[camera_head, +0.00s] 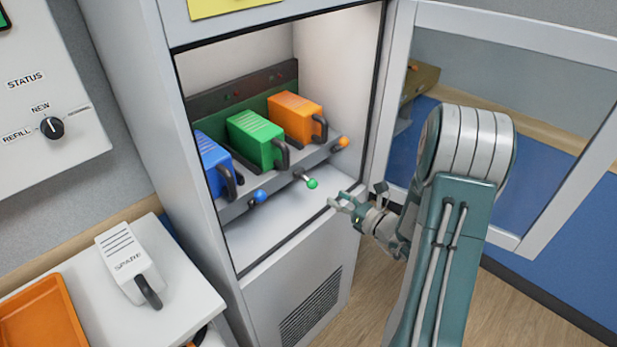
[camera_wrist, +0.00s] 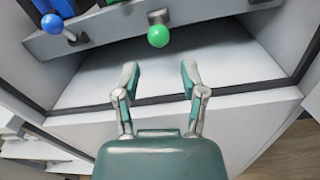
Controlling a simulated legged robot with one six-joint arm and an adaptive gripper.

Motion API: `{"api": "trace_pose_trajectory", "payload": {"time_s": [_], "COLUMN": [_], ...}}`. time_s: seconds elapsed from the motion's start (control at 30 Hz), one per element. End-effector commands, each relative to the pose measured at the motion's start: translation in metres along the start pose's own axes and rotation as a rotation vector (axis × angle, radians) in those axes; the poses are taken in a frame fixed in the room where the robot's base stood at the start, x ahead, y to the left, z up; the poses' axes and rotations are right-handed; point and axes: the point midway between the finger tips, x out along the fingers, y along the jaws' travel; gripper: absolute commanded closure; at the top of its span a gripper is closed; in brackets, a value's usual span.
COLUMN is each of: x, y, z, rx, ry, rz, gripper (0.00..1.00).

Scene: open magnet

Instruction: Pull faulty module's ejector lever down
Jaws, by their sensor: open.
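Three modules sit in the open cabinet in the head view: blue (camera_head: 212,163), green (camera_head: 256,139) and orange (camera_head: 295,117), each with a dark handle. Below them, ball-ended levers stick out of the grey rail: a blue ball (camera_head: 260,196), a green ball (camera_head: 312,183) and an orange ball (camera_head: 342,142). Which module is faulty cannot be told. My gripper (camera_head: 342,203) is open and empty at the cabinet opening, to the right of and below the green ball. In the wrist view, the green ball (camera_wrist: 158,36) is ahead, apart from my open fingers (camera_wrist: 160,75); the blue ball (camera_wrist: 52,23) is at upper left.
A white SPARE module (camera_head: 130,264) and an orange tray (camera_head: 45,315) are on the side table at lower left. A control panel with a knob (camera_head: 52,128) is at upper left. The cabinet's glazed door (camera_head: 500,110) stands open behind my arm.

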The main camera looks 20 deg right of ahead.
Motion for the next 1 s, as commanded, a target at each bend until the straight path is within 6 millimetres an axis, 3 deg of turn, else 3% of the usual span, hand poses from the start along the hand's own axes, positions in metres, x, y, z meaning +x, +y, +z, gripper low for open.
{"api": "trace_pose_trajectory", "payload": {"time_s": [0.17, 0.63, 1.0], "x": [0.011, 0.092, 0.105], "y": [0.001, 0.001, 0.0], "z": [-0.004, -0.004, -0.004], "rx": [-0.002, -0.003, -0.001], "ry": [0.017, 0.014, 0.013], "rz": [0.001, 0.0, -0.003], "gripper": [0.46, 0.46, 0.46]}}
